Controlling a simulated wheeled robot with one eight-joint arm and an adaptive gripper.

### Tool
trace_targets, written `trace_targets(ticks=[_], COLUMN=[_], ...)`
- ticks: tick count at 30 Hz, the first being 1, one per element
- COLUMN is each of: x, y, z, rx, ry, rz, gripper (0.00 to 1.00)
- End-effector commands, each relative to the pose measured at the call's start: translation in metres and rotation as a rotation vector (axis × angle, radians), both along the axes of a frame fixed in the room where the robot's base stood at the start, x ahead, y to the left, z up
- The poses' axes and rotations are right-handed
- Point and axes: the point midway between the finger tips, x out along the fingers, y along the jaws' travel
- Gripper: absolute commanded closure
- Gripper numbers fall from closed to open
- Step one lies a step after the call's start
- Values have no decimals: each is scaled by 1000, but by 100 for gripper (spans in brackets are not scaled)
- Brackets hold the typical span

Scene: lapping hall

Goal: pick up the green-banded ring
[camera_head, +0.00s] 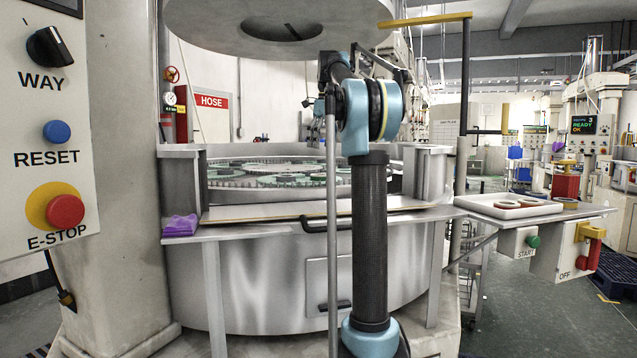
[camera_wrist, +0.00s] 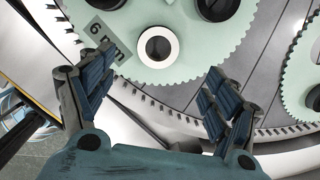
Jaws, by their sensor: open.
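My gripper (camera_wrist: 162,78) is open and empty in the wrist view, its two dark padded fingers spread over the machine's plate. Ahead of the fingertips, a pale grey ring (camera_wrist: 158,33) with a dark centre sits in a hole of a pale green toothed disc (camera_wrist: 200,52). I cannot make out a green band on this ring. My gripper is hidden in the head view.
The round steel machine (camera_head: 265,285) holds several green discs behind a flat front ledge (camera_head: 265,212). A purple cloth (camera_head: 181,225) lies at the ledge's left. The white tray (camera_head: 478,204) stands on a side shelf. A yellow-topped post (camera_head: 465,100) rises beside it.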

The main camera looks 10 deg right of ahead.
Motion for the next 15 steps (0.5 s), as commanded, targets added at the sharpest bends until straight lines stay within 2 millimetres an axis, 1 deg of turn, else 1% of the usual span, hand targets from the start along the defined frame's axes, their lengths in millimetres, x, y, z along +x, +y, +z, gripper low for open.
trace_targets(ticks=[3, 9, 15], x=[2, 4, 5], y=[2, 4, 4], z=[-19, -46, -56], rx=[0, 0, 0], ry=[0, 0, 0], rz=[0, 0, 0], gripper=[19, 19, 19])
